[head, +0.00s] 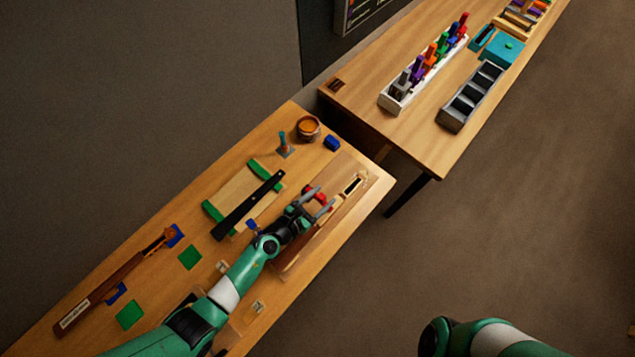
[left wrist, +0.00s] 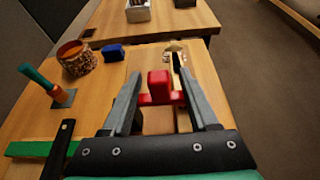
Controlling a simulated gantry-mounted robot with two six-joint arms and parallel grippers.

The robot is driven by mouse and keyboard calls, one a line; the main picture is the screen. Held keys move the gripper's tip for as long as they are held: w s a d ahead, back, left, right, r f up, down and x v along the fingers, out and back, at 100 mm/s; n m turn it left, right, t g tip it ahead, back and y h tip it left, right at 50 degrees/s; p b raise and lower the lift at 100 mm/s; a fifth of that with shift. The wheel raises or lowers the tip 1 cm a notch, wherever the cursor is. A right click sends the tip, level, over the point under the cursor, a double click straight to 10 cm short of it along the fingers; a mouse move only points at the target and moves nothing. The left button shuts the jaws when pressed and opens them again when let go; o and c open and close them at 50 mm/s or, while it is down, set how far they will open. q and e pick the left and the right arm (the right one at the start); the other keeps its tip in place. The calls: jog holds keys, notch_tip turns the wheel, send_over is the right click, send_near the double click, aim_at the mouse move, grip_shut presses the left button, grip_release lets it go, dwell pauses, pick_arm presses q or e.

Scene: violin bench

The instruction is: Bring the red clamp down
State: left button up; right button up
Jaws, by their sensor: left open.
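The red clamp (head: 319,196) is on the right part of the near bench, close to a long brown wooden piece (head: 322,228) with a pale end. In the left wrist view the red clamp (left wrist: 160,86) shows as an upright block on a wider red crosspiece. My left gripper (head: 317,201) is open, with its fingers pointing at the clamp. In the left wrist view the clamp appears between the two fingers of my left gripper (left wrist: 158,78), with gaps beside its upright block. Whether the crosspiece touches a finger is unclear. My right gripper is out of view.
A pale board (head: 233,202) with green ends and a black strip (head: 248,206) lies left of the gripper. Behind it are a jar (head: 308,128), a blue block (head: 332,143) and a green-handled tool (head: 284,143). A brown violin neck (head: 105,286) lies at the lower left.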

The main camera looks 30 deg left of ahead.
pick_arm(q)
jog(key=shift+s+r, duration=0.2)
jog(key=p+v, duration=0.3)
jog(key=v, duration=0.8)
